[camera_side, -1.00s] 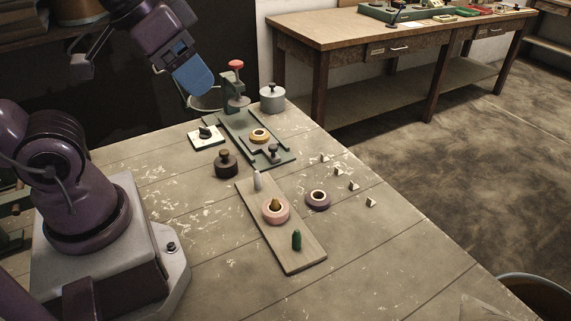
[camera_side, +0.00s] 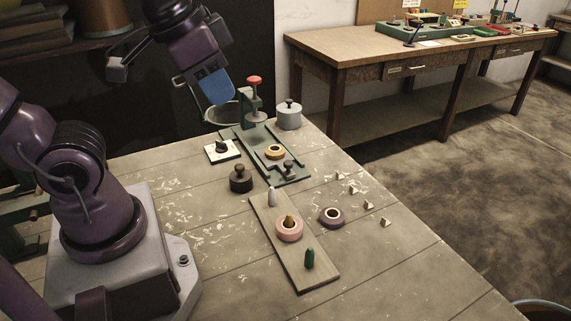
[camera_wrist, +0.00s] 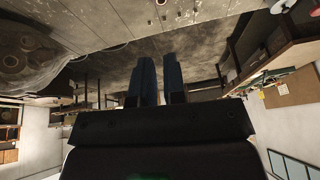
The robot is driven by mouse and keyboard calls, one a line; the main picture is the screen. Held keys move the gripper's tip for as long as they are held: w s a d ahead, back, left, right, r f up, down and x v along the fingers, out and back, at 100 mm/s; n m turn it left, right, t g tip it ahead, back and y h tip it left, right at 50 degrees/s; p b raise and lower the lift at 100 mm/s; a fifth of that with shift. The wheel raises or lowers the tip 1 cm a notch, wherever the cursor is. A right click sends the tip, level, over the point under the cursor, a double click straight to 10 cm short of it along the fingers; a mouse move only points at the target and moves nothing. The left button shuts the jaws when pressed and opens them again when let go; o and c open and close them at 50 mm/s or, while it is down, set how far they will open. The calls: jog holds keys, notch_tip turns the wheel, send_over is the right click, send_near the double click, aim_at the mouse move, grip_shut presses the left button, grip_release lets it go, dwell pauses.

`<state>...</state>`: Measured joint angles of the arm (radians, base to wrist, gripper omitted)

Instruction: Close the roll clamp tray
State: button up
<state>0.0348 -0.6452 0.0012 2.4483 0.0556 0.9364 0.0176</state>
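The roll clamp is a dark green base (camera_side: 230,134) at the back of the table, with a post topped by a red knob (camera_side: 254,80). Its green tray (camera_side: 268,166) extends toward the front and carries a yellow ring-shaped roll (camera_side: 275,152). A small dark handle (camera_side: 288,165) stands near the tray's front end. My gripper (camera_side: 217,90) is in the air left of the red knob, apart from the clamp, its blue fingers overlapping in the side view. In the wrist view my gripper (camera_wrist: 160,62) shows two blue fingers with a gap and nothing between them.
A grey lidded pot (camera_side: 289,116) stands right of the clamp. A white plate with a black knob (camera_side: 221,147) and a dark weight (camera_side: 240,179) stand left. A wooden board (camera_side: 293,258) with a pink roll (camera_side: 289,229) lies in front, beside a purple roll (camera_side: 331,217).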

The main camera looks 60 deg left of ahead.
aim_at(290, 166)
jog(key=w+f+m+g+y, duration=0.1)
jog(key=w, duration=0.1)
jog(key=w+f+m+g+y, duration=0.1)
jog(key=w+f+m+g, duration=0.1)
jog(key=w+d+f+m+g+y, duration=0.1)
jog(key=w+m, duration=0.1)
jog(key=shift+w+f, duration=0.3)
jog(key=shift+w, duration=0.05)
grip_shut()
jog(key=w+d+f+m+y, duration=0.2)
jog(key=w+f+m+y, duration=0.1)
jog(key=f, duration=0.4)
jog(key=w+d+f+m+t+y, duration=0.1)
jog(key=w+d+f+m+y, duration=0.2)
jog(key=f+m+y, duration=0.2)
jog(key=w+d+f+m+t+y, duration=0.1)
jog(key=w+d+f+m+y, duration=0.2)
jog(key=f+m, duration=0.3)
jog(key=shift+w+d+f+y, duration=0.1)
jog(key=shift+f+y, duration=0.3)
jog(key=shift+f, duration=0.95)
jog(key=shift+w+f+y, duration=0.1)
jog(key=shift+f+y, duration=0.3)
jog(key=shift+f, duration=0.9)
jog(key=x, duration=2.4)
jog(key=shift+s+f, duration=0.1)
